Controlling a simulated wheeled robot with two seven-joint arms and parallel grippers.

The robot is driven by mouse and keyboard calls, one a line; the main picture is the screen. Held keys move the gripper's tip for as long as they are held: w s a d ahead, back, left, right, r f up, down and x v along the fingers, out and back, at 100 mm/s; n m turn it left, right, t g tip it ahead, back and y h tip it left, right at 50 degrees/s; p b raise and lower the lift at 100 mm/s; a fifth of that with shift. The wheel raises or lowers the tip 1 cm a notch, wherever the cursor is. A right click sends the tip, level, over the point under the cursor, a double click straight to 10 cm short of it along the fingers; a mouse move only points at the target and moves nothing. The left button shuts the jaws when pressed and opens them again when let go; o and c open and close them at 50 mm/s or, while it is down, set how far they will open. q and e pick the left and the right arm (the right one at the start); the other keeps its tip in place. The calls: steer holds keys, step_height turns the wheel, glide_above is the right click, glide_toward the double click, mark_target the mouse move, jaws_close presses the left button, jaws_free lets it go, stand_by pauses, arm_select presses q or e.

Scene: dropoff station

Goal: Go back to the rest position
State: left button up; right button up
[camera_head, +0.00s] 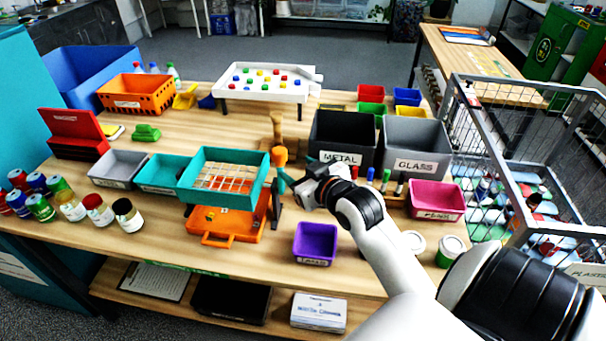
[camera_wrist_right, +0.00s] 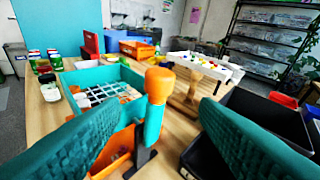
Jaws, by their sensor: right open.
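My right arm reaches in from the lower right in the head view. Its gripper (camera_head: 291,181) is above the middle of the table, just right of a teal tray (camera_head: 222,200) with a grid inside. In the right wrist view the two teal fingers (camera_wrist_right: 182,125) are wide apart with nothing held between them. An orange-topped teal handle (camera_wrist_right: 158,105) stands upright beyond and between the fingers. The teal tray also shows left of it in the wrist view (camera_wrist_right: 68,78). My left gripper is not in view.
The METAL bin (camera_head: 341,158) and GLASS bin (camera_head: 414,166) stand close right of the gripper. A purple bin (camera_head: 315,244) is in front. Jars (camera_head: 98,210) stand at left. A wire cage (camera_head: 510,150) stands at the right. Bare tabletop shows at front left of the purple bin.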

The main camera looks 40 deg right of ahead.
steer(key=shift+s+r, duration=0.1)
steer(key=shift+s, duration=0.4)
steer(key=s+a+f+n+g+y, duration=0.1)
steer(key=s+a+f+g, duration=0.5)
steer(key=s+a+f, duration=0.4)
steer(key=s+a+f+n+g+y, duration=0.1)
steer(key=s+a+f+g, duration=0.4)
steer(key=s+f, duration=0.45)
step_height(320, 180, down, 26)
steer(key=s+g+b, duration=0.1)
steer(key=s, duration=0.2)
steer(key=s+d+f+g+b, duration=0.1)
steer(key=s+d+f, duration=0.1)
steer(key=s+f, duration=1.3)
steer(key=shift+s+d+f+g, duration=0.3)
steer(key=shift+s+d+f, duration=0.1)
steer(key=shift+f, duration=0.4)
